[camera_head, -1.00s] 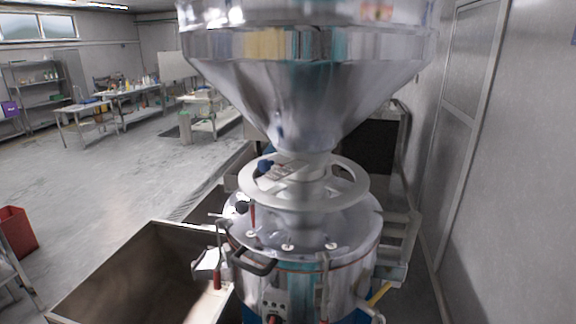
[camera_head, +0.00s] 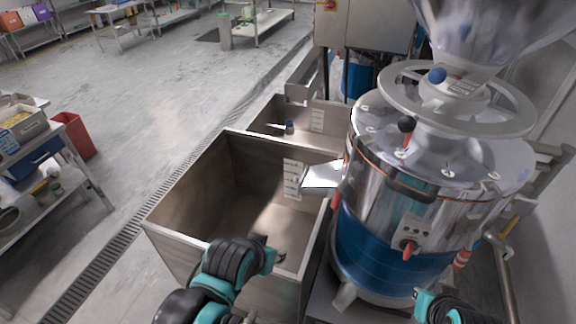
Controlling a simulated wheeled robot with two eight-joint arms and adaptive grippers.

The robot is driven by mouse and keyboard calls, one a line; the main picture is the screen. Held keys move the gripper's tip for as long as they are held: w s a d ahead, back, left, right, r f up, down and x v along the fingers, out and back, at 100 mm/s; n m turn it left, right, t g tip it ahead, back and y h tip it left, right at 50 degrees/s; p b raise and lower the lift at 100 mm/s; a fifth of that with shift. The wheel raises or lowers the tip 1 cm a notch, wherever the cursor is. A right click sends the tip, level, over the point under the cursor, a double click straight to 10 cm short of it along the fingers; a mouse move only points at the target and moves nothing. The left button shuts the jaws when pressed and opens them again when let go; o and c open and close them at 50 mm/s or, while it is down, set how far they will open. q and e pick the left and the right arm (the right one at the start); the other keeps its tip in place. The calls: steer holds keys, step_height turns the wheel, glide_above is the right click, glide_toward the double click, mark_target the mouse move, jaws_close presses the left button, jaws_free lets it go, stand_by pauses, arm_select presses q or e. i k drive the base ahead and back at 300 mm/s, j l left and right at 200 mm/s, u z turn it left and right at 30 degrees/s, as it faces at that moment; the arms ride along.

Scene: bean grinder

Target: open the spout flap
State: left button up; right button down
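The grinder (camera_head: 400,235) stands on the right, with a steel drum, a blue lower body and a large handwheel on top. Its pale metal spout with the flap (camera_head: 322,177) juts left from the drum, over the right edge of the open steel bin. I cannot tell how far the flap is open. My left gripper (camera_head: 272,257) is over the near part of the bin, below and left of the spout, apart from it. My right gripper (camera_head: 428,303) is low in front of the grinder, partly cut off by the frame. Their finger gaps are not clear.
The steel bin (camera_head: 170,218) stands under the spout, with a second bin (camera_head: 270,115) behind it. A red box (camera_head: 76,138) and a cluttered shelf (camera_head: 85,170) are at the left. The floor between is clear, crossed by a drain grate (camera_head: 100,258).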

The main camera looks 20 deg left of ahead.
mark_target(296, 180)
steer(key=j+z, duration=0.25)
steer(key=j, duration=0.6)
steer(key=k+j+z, duration=0.1)
steer(key=j+z, duration=0.2)
steer(key=j, duration=0.6)
steer(key=j+z, duration=0.15)
steer(key=z, duration=0.15)
steer(key=k+j+z, duration=0.1)
steer(key=z, duration=0.2)
